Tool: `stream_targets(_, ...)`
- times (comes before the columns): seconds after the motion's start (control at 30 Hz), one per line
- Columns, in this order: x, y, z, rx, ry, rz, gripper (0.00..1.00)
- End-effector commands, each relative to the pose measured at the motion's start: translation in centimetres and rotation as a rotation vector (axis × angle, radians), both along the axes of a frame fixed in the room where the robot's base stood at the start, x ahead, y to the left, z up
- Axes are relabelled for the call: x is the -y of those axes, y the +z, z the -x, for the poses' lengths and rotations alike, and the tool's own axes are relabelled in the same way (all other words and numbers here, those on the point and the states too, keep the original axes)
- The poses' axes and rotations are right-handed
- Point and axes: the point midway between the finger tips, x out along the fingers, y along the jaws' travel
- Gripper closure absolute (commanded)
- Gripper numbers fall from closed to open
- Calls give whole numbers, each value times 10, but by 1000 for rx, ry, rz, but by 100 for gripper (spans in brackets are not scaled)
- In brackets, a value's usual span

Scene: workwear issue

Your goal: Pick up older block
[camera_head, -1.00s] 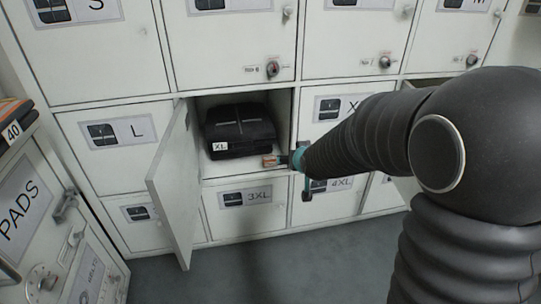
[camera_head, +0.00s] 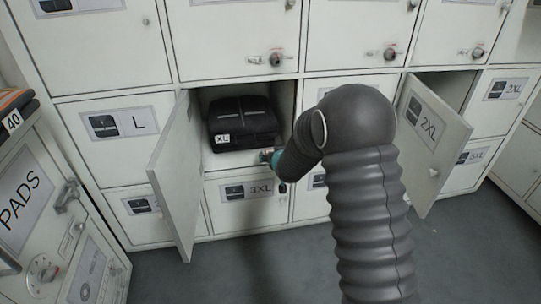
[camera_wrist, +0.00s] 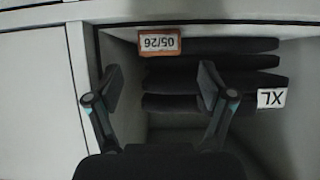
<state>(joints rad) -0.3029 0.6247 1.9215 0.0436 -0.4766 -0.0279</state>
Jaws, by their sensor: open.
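A small block (camera_wrist: 160,42) with an orange-brown edge and a white label reading 05/26 upside down shows in the wrist view. In the head view the black XL stack (camera_head: 243,118) sits in that locker, and the block is mostly hidden by my gripper. My gripper (camera_wrist: 160,88) is open and empty, its two fingers spread on either side of the line to the block, with the block beyond the fingertips. In the head view my gripper (camera_head: 270,156) is at the locker's front opening.
The open locker door (camera_head: 176,175) stands out on the left. Another open door marked 2XL (camera_head: 430,140) stands out right of my arm. Closed lockers, such as L (camera_head: 115,124) and 3XL (camera_head: 246,190), surround the opening. A PADS cabinet (camera_head: 40,195) stands at far left.

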Motion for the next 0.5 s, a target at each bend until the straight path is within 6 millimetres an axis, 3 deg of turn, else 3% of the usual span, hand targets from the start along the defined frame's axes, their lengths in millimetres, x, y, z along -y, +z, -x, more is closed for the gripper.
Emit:
stream_targets(0.27, -4, -9, -15, -2, 0, 1, 19)
stream_targets(0.5, -12, -24, -42, -1, 0, 0, 19)
